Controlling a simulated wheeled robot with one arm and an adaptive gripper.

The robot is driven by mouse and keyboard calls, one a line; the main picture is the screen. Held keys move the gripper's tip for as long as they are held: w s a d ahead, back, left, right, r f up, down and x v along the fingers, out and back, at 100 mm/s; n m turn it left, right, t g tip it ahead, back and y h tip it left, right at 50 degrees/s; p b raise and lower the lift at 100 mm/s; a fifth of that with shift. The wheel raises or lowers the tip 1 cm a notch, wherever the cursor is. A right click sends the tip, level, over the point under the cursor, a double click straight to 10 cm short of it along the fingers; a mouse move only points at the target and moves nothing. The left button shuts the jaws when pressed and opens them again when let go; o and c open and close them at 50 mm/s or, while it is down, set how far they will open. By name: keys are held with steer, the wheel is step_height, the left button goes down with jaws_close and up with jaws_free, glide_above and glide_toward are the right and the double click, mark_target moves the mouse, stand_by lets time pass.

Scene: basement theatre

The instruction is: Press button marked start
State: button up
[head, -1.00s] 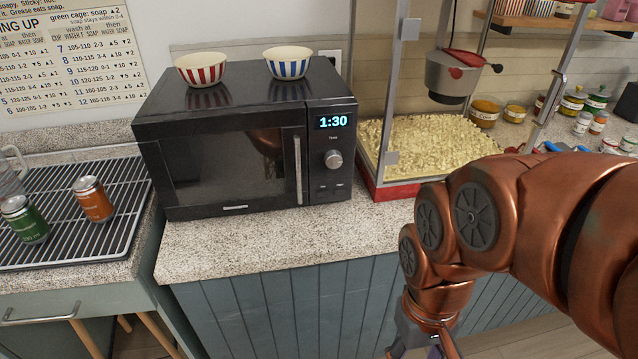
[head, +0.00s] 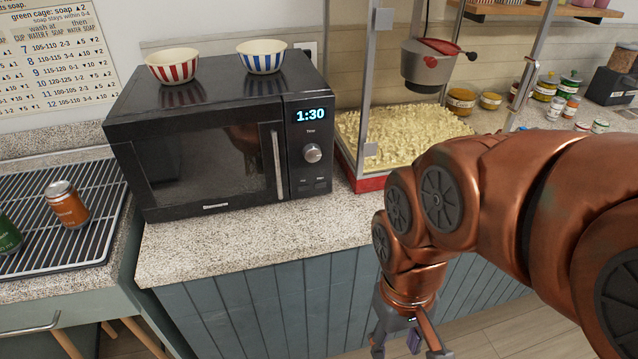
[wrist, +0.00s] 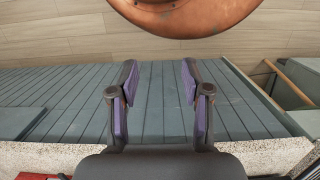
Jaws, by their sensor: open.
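A black microwave (head: 215,135) stands on the speckled counter in the head view, its door shut. Its display (head: 310,115) reads 1:30, with a round silver knob (head: 313,153) below. Two small buttons (head: 313,185) sit under the knob at the panel's bottom; their labels are too small to read. My gripper (head: 410,348) hangs low in front of the counter, right of the microwave and well below its panel. It points down, open and empty. In the wrist view its two purple-padded fingers (wrist: 158,80) are spread apart over the blue-grey cabinet front, touching nothing.
A red-striped bowl (head: 173,66) and a blue-striped bowl (head: 262,56) stand on the microwave. A popcorn machine (head: 370,183) is close on its right. An orange can (head: 67,205) and a green can (head: 8,235) stand on the rack at left. Bare counter (head: 230,240) runs before the microwave.

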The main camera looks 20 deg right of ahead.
jaws_close()
stand_by(1.4)
